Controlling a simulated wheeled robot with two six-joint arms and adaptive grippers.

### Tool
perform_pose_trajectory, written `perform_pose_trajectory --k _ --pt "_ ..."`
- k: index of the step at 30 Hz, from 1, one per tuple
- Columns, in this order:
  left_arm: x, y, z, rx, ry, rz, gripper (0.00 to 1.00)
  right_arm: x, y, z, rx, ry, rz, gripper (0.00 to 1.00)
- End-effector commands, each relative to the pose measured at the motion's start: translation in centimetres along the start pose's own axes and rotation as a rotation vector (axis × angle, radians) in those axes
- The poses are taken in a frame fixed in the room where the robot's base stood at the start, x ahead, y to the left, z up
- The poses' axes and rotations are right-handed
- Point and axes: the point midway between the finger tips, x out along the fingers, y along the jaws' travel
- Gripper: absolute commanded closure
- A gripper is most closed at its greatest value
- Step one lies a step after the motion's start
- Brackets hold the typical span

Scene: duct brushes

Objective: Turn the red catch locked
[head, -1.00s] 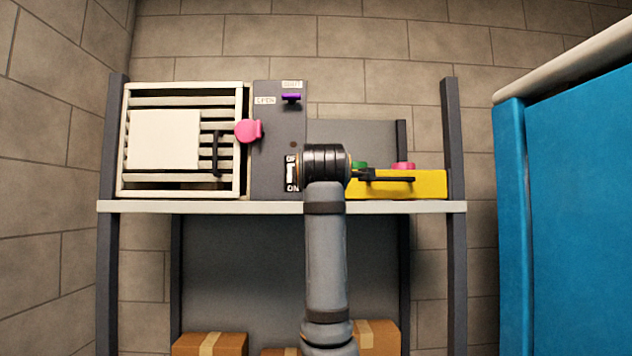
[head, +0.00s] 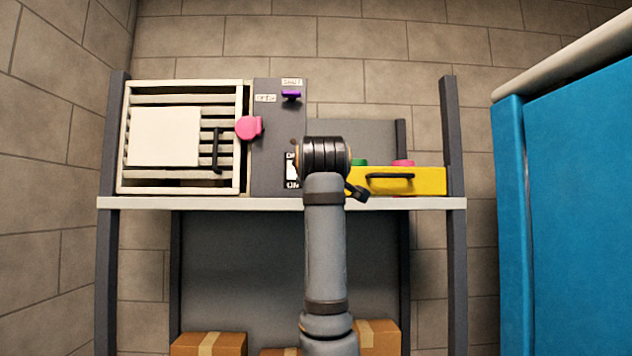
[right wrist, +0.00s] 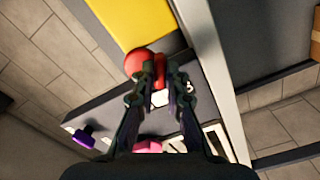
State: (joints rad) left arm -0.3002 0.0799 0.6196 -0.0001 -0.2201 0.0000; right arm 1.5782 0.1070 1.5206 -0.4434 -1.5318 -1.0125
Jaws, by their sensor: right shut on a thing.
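The red catch (right wrist: 138,62) shows in the right wrist view as a rounded red piece with a narrower red part beside it, on the dark grey panel (right wrist: 100,100). My right gripper (right wrist: 159,84) is shut on the narrower part; the rounded part sticks out left of the fingers. In the head view my right wrist (head: 325,158) covers the catch and most of the gripper. The catch's exact angle is hard to judge. The grey panel (head: 275,135) stands on the shelf, with ON and OFF labels partly hidden beside my wrist. My left gripper is not in view.
A louvred vent (head: 163,180) with a pink knob (head: 249,127) stands left of the panel. A purple catch (head: 291,95) sits high on the panel. A yellow box (head: 430,182) with a black handle is right of my wrist. A blue surface (head: 570,220) stands far right.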

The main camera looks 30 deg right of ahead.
Motion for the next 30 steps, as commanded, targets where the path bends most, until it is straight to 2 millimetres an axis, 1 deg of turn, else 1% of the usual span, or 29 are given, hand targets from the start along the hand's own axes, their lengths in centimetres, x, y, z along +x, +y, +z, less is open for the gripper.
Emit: perform_pose_trajectory --k 18,24,30 --pt "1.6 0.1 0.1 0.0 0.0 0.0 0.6 0.0 -0.1 0.0 0.583 0.001 0.0 1.0" --pt "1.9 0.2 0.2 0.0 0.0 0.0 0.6 0.0 0.0 0.0 0.756 0.001 0.0 1.0" --pt "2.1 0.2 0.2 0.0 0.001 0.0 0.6 0.0 0.0 0.0 0.893 0.001 0.0 1.0"
